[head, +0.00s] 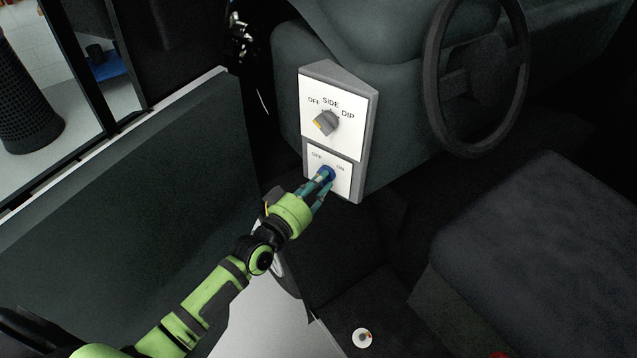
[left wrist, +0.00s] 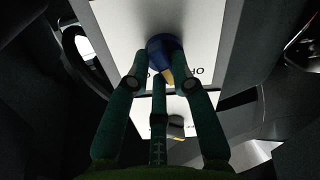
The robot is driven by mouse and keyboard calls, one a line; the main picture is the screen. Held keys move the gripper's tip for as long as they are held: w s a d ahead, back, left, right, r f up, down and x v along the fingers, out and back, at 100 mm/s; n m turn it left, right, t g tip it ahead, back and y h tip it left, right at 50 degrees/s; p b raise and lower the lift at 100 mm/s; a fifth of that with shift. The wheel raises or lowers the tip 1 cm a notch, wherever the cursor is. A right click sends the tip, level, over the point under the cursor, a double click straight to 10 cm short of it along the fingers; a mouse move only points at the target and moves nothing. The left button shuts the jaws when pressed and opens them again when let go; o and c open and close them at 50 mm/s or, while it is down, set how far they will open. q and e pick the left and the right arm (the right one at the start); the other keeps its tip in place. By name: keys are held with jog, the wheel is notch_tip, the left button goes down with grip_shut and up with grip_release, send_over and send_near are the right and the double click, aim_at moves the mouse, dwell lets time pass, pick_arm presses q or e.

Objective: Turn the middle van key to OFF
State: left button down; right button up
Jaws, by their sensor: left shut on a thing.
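A small white panel low on the dash carries the labels OFF and ON and a blue key knob (head: 326,173). My left gripper (head: 322,181) reaches it from the lower left, its teal fingers shut around the knob. The left wrist view also shows the blue key knob (left wrist: 163,47) between the fingertips of the left gripper (left wrist: 165,82). There the labels appear upside down, and a tan mark on the knob lies between them. The fingers partly cover the labels, so I cannot tell the exact setting. My right gripper is not in view.
Above is a second knob (head: 326,122) on a white plate marked OFF, SIDE and DIP. The steering wheel (head: 437,90) is to the right, a dark seat (head: 540,250) below it. The open door (head: 130,190) stands to the left of my arm. A white round item (head: 362,338) lies low in front.

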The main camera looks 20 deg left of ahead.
pick_arm(q)
jog(key=n, duration=0.4)
jog(key=shift+r+n, duration=0.1)
jog(key=shift+n, duration=0.3)
dwell(0.4)
jog(key=c, duration=1.1)
grip_release()
jog(key=shift+o, duration=0.2)
jog(key=v, duration=1.2)
